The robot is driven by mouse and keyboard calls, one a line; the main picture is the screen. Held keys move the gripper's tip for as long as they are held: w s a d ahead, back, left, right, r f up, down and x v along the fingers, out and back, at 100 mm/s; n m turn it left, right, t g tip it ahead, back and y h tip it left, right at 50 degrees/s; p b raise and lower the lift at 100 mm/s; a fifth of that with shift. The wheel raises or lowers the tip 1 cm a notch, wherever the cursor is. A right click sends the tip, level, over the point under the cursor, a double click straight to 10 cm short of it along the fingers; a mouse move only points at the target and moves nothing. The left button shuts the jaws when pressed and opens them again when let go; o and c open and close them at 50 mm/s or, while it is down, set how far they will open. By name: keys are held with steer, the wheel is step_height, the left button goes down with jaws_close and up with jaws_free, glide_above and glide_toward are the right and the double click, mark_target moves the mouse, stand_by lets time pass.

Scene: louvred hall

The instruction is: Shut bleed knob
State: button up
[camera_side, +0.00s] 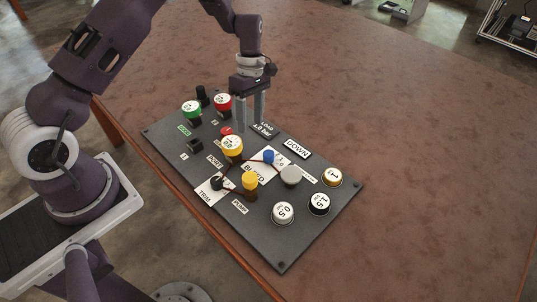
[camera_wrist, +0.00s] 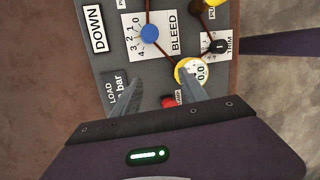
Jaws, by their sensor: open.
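The bleed knob is a small blue knob (camera_side: 268,156) on a white card printed BLEED, near the middle of a dark grey panel (camera_side: 280,245). In the wrist view the blue knob (camera_wrist: 149,34) sits beside a scale numbered 0 to 4. I cannot tell where its pointer stands. My gripper (camera_side: 249,122) points down over the panel's far side, behind the knob in the side view, with a gap between its fingers. In the wrist view my gripper (camera_wrist: 149,86) has its fingers spread and empty, with the knob beyond the tips.
Dark red cables run near the blue knob. A grey knob (camera_side: 290,175) and several round buttons stand to the right. The brown table is clear beyond the panel.

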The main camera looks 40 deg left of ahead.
mark_target(269, 153)
steer(key=d+n, duration=0.2)
steer(key=n, duration=0.2)
steer(key=d+r+n+t+y, duration=0.1)
steer(key=d+n, duration=0.1)
steer(key=n, duration=0.3)
steer(key=d+r+n+t, duration=0.1)
steer(key=d+n, duration=0.2)
steer(key=n, duration=0.1)
steer(key=shift+s+y, duration=0.3)
steer(key=shift+s, duration=0.05)
steer(key=n, duration=0.3)
steer(key=shift+s+d+r+n+t, duration=0.1)
steer(key=shift+d+r+n+t, duration=0.05)
steer(key=shift+d+n+t, duration=0.2)
steer(key=shift+f, duration=4.8)
jaws_close()
